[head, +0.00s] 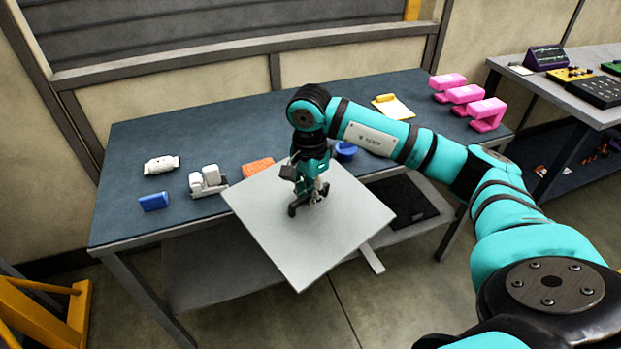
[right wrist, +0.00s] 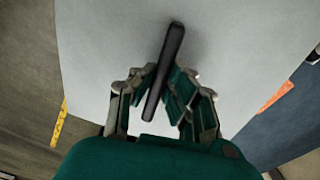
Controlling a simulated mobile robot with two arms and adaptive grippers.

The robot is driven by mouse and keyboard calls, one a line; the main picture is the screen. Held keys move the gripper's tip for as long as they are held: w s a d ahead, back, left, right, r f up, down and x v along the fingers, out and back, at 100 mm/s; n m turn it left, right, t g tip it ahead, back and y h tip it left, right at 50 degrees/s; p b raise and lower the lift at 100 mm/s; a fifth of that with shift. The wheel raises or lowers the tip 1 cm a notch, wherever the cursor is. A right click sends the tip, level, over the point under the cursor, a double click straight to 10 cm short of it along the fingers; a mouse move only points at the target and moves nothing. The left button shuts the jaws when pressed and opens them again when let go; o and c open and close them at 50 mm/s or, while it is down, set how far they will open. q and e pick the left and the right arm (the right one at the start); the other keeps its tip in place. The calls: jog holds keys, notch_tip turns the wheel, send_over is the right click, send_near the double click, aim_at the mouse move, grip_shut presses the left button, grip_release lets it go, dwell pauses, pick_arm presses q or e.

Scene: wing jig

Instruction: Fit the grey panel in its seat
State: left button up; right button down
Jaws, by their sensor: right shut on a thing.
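The grey panel (head: 285,240) is a flat, light square plate with a dark bar handle (head: 304,202) on its face. My right gripper (head: 314,190) is shut on that handle and holds the panel over the front edge of the blue-topped table. In the right wrist view the gripper (right wrist: 165,92) has its fingers on both sides of the handle (right wrist: 172,55), with the panel (right wrist: 110,40) filling most of the picture behind it. I cannot make out the panel's seat in these views. My left gripper is not in view.
A second bench (head: 530,75) with devices stands at right.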

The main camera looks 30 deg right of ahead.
aim_at(309, 246)
jog(key=s+a+f+n, duration=0.3)
jog(key=s+f+n, duration=0.1)
jog(key=s+n, duration=0.1)
jog(key=s+a+f+n, duration=0.2)
jog(key=s+n, duration=0.1)
jog(key=shift+s+a+f, duration=0.15)
jog(key=shift+a+f, duration=0.1)
jog(key=shift+a, duration=0.1)
jog(key=s+a+f+n, duration=0.6)
jog(key=s+n, duration=0.1)
jog(key=n, duration=0.1)
jog(key=shift+s+f+n, duration=0.4)
